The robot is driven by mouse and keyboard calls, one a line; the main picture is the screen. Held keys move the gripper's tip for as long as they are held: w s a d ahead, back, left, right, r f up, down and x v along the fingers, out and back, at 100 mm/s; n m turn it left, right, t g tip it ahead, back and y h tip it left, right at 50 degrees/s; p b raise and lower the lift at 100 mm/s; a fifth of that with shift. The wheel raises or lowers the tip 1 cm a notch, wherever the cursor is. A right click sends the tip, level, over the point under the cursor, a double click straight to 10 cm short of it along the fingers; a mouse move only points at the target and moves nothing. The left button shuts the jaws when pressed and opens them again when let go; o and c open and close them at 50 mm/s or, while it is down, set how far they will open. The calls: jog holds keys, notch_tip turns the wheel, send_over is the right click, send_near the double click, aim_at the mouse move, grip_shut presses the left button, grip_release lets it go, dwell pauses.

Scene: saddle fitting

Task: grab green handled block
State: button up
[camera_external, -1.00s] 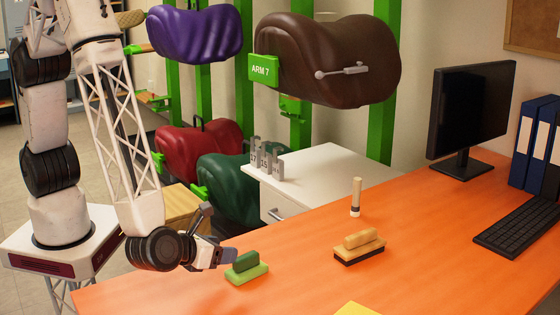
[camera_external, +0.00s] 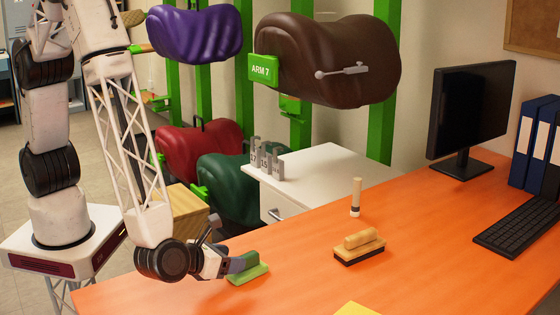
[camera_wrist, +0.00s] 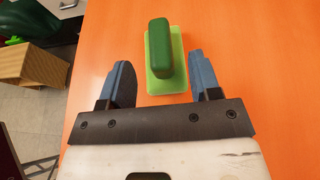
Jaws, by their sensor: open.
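The green handled block (camera_external: 250,272) lies on the orange desk. It has a light green base and a dark green raised handle. In the wrist view the block (camera_wrist: 166,60) is just ahead of the fingertips, with the near end of its base reaching about the line between them. My gripper (camera_external: 232,264) is low over the desk at the block's left end. In the wrist view my gripper (camera_wrist: 160,75) is open, with one blue finger to the left of the block and one to the right. Nothing is held. In the external view the gripper hides part of the block's left end.
A tan handled block with a dark base (camera_external: 360,250) sits to the right on the desk (camera_external: 420,225). A small upright cylinder (camera_external: 355,197) stands behind it. A yellow sheet (camera_external: 357,310) lies at the front edge. The keyboard (camera_external: 520,228) and monitor (camera_external: 470,110) are far right.

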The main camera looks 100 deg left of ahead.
aim_at(246, 255)
jog(key=shift+w+a, duration=0.1)
jog(key=shift+a, duration=0.05)
jog(key=shift+x, duration=2.55)
jog(key=c, duration=1)
jog(key=shift+r, duration=0.15)
jog(key=shift+r, duration=0.6)
jog(key=shift+s+a+r, duration=0.1)
jog(key=shift+s+r, duration=0.1)
jog(key=shift+r, duration=0.35)
jog(key=shift+s+r, duration=0.25)
jog(key=shift+r, duration=0.3)
jog(key=s+a, duration=0.1)
jog(key=s, duration=0.4)
jog(key=s+a+r, duration=0.1)
jog(key=s, duration=0.3)
jog(key=s+a, duration=0.1)
jog(key=s, duration=0.4)
jog(key=shift+s+a+r, duration=0.15)
jog(key=shift+s+a, duration=0.15)
jog(key=shift+s, duration=0.05)
